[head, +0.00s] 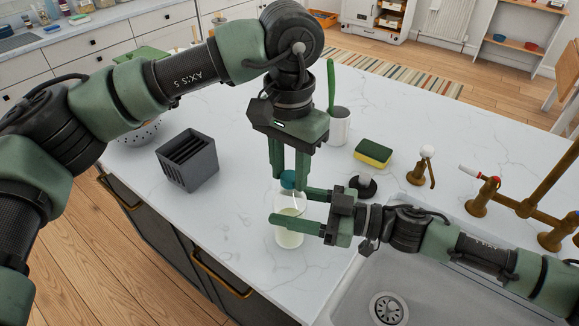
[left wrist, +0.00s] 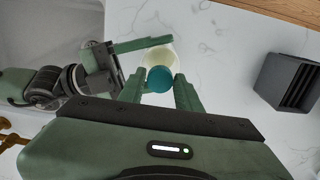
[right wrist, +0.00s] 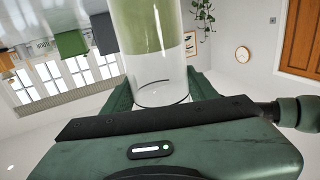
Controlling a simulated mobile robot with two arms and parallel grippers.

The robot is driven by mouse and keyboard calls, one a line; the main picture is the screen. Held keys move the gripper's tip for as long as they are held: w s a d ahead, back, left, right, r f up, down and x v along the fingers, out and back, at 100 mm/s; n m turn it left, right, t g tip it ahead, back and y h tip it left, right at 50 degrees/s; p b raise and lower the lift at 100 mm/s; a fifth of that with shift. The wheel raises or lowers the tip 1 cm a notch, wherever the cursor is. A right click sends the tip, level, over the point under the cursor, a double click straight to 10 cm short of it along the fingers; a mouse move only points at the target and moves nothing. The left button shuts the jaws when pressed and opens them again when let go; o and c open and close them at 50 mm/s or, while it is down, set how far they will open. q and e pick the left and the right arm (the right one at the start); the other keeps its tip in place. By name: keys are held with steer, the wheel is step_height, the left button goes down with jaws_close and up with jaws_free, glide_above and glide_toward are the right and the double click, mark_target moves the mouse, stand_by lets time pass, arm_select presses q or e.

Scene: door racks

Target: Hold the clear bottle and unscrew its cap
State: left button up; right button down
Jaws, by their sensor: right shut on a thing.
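The clear bottle (head: 290,232) stands upright on the white counter near its front edge, with pale liquid inside. Its teal cap (head: 288,180) is on top and also shows in the left wrist view (left wrist: 160,79). My right gripper (head: 283,206) is shut around the bottle's body from the right; the bottle fills the right wrist view (right wrist: 155,60) between the fingers. My left gripper (head: 289,178) points down from above, its fingers apart on either side of the cap. Gaps show between cap and fingers in the left wrist view (left wrist: 159,82).
A dark slotted holder (head: 187,160) stands left on the counter. The sink (head: 420,280) and brass taps (head: 480,197) are at right.

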arm_select(q)
jaws_close()
